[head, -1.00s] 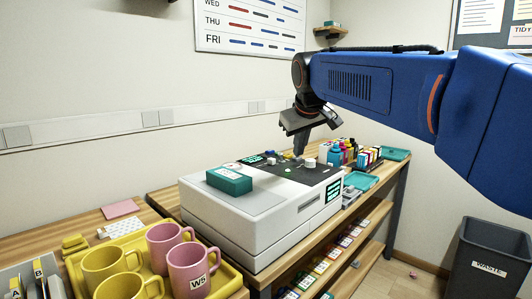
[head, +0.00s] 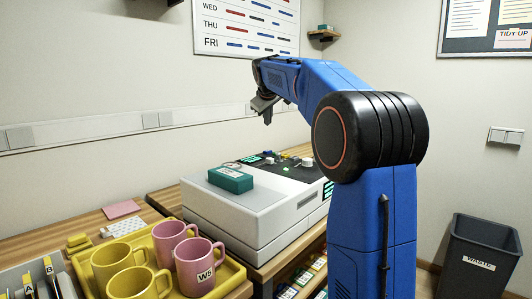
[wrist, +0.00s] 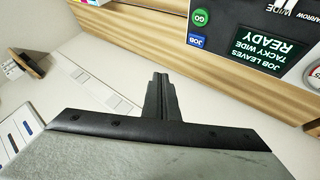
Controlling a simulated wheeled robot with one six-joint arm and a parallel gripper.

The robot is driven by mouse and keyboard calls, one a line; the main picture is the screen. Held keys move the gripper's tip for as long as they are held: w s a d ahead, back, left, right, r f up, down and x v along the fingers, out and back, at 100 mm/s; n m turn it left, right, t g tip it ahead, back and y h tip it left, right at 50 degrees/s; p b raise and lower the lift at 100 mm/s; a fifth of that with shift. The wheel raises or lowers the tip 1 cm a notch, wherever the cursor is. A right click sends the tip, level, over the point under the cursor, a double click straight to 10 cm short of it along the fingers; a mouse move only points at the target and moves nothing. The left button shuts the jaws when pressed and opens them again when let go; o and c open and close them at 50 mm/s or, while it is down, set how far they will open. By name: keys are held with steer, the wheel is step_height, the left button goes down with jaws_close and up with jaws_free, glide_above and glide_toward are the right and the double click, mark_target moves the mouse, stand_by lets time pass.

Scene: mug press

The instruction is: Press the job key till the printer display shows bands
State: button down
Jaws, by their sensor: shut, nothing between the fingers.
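The white printer (head: 225,210) stands on the wooden bench with a dark control panel (head: 290,172) on top. In the wrist view, upside down, the blue job key (wrist: 197,41) sits beside a green GO key (wrist: 200,18). The printer display (wrist: 262,50) there reads "JOB LEAVES TACKY WIDE READY"; I see no bands on it. My gripper (head: 267,122) is raised above and behind the panel, apart from the keys. Its fingers (wrist: 160,78) are shut and empty in the wrist view.
A teal box (head: 230,180) lies on the printer's lid. A yellow tray (head: 232,270) with pink and yellow mugs stands at the front left. A dark waste bin (head: 480,255) is at the right. My arm hides the printer's right end and what lies beyond.

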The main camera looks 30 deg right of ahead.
mark_target(268, 152)
steer(key=shift+f, duration=4.4)
steer(key=shift+f, duration=0.15)
steer(key=shift+f, duration=0.25)
steer(key=shift+f, duration=0.45)
steer(key=shift+r, duration=0.85)
steer(key=shift+r, duration=0.1)
steer(key=shift+r, duration=2.45)
